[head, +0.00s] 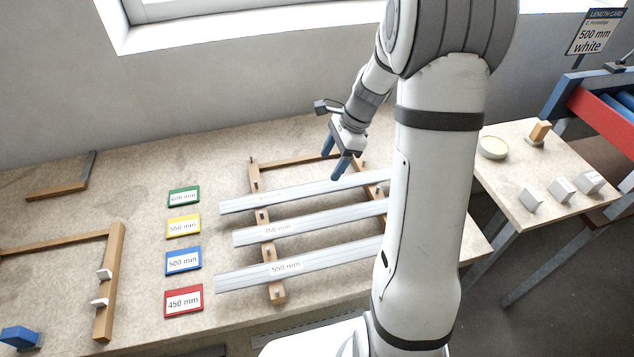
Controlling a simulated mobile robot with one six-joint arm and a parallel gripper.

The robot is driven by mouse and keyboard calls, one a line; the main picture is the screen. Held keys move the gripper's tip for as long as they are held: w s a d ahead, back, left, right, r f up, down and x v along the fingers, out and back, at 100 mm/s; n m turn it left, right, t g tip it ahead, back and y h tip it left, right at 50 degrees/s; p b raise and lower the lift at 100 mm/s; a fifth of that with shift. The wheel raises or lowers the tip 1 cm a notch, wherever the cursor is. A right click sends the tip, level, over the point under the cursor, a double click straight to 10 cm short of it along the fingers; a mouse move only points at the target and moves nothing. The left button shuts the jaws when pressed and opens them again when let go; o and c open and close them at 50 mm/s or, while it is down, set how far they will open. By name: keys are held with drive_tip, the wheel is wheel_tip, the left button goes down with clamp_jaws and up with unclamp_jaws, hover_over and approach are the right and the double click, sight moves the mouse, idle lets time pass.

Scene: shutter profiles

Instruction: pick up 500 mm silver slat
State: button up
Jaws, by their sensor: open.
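Three silver-grey slats lie side by side across a wooden rack (254,175). The far slat (240,204) has a label too faint to read. The middle slat (330,219) has a label that appears to read 450 mm. The near slat (340,259) is labelled 550 mm. I cannot tell for sure which slat is 500 mm. My arm hides the right ends of the middle and near slats. My gripper (335,162) has blue fingers, is open and empty, and hangs above the far side of the rack near the far slat.
Coloured cards, green (183,196), yellow (183,226), blue (183,261) and red (183,301), lie left of the rack. A wooden frame (110,285) is farther left. A length card (598,32) reads 500 mm white. A side table (510,170) holds white blocks.

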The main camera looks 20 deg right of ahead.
sight(316, 187)
drive_tip(key=p+x, duration=0.1)
drive_tip(key=x, duration=0.6)
drive_tip(key=shift+a+f, duration=0.15)
drive_tip(key=shift+a, duration=0.15)
drive_tip(key=c, duration=1.1)
